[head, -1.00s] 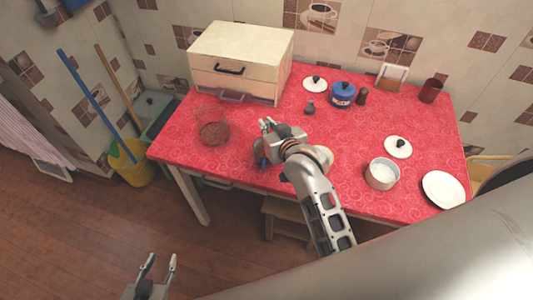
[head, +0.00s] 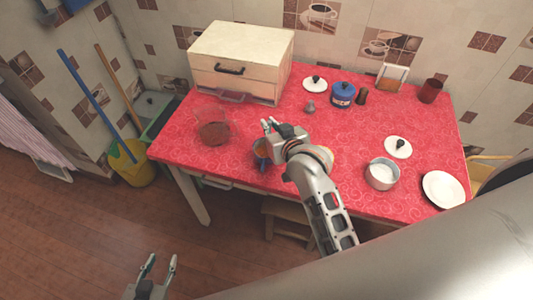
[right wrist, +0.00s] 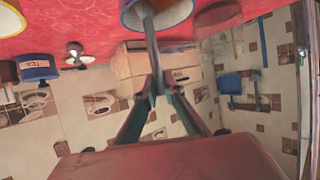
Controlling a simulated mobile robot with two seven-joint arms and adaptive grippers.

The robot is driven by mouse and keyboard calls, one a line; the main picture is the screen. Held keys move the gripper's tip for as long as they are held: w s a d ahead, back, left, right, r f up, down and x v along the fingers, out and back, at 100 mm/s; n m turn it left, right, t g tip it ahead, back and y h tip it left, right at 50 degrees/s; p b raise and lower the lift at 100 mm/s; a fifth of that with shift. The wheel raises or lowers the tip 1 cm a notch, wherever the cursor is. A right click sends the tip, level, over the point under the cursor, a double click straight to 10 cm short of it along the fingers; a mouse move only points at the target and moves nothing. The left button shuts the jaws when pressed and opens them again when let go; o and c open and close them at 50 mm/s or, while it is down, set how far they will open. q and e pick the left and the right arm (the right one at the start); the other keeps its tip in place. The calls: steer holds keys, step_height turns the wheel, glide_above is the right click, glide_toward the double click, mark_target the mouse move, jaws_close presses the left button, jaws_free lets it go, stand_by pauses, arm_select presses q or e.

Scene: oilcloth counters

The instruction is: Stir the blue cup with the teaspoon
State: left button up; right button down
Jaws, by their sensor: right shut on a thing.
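The blue cup (head: 262,149) stands near the front edge of the red table, partly hidden by my right gripper (head: 269,127). In the right wrist view, which is turned upside down, the cup (right wrist: 178,14) is at the top edge. My right gripper is shut on the teaspoon (right wrist: 153,50), whose handle runs from the fingers into the cup's mouth. The spoon's bowl end is hidden in the cup. My left gripper (head: 160,266) is open and empty over the floor, away from the table.
A glass bowl with brown contents (head: 213,132) stands left of the cup. A drawer box (head: 240,62) stands behind. The table middle holds a small grey item (head: 309,107).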

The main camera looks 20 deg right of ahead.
steer(key=shift+r, duration=0.1)
steer(key=shift+w+r, duration=0.1)
steer(key=shift+r, duration=2.95)
